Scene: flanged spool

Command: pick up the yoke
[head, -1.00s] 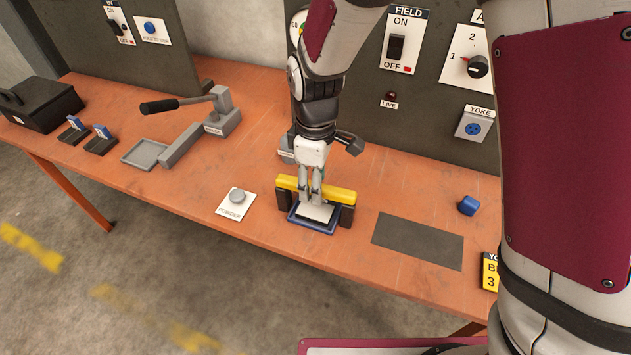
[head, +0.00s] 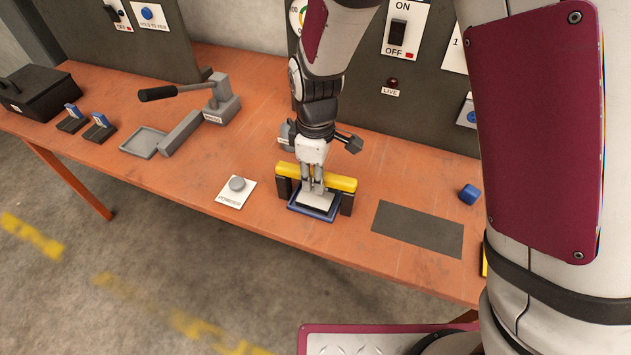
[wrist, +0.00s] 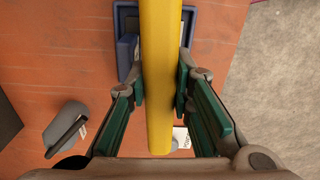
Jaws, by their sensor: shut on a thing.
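The yoke (head: 342,182) has a yellow bar with dark legs at its ends. It stands on the orange bench, straddling a blue-rimmed tray (head: 313,216) with a pale block or plate inside. My gripper (head: 317,188) points down at the middle of the yellow bar. In the wrist view the yellow bar (wrist: 160,80) runs up the middle of the picture, between the green pads of my gripper (wrist: 162,90), which is shut on it. The bar hides part of the tray (wrist: 125,45) beneath.
A powder puck on a white card (head: 237,185) lies left of the yoke. A lever press (head: 215,105) stands further left. The dark panel with switches (head: 430,100) rises behind.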

